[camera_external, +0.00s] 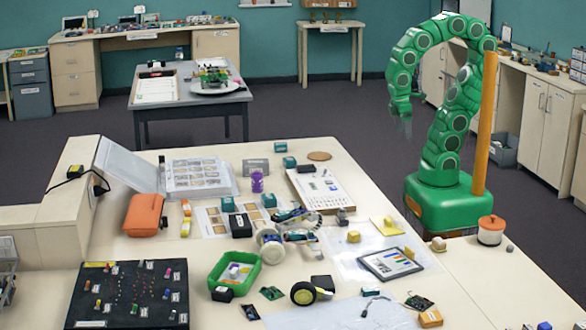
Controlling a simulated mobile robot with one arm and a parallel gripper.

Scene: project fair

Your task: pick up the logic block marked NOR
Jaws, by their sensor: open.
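My gripper (406,127) hangs open and empty from my green arm, high above the floor beyond the table's right side. It is well apart from everything on the table. No marking NOR can be read in this view, so I cannot tell which block bears it. Small teal blocks stand at the back (280,146) and on a printed sheet near the middle (228,204). Yellow blocks stand on the right, one of them on a clear sheet (353,236). A pale block with some purple (234,269) lies in a green tray (213,284).
A black board with small parts (90,287) lies at the front left. An orange case (145,216), a white wheeled build (270,243) and a framed tablet (390,264) crowd the table. An orange-lidded jar (491,230) stands near my base. The table's back-left part has bare patches.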

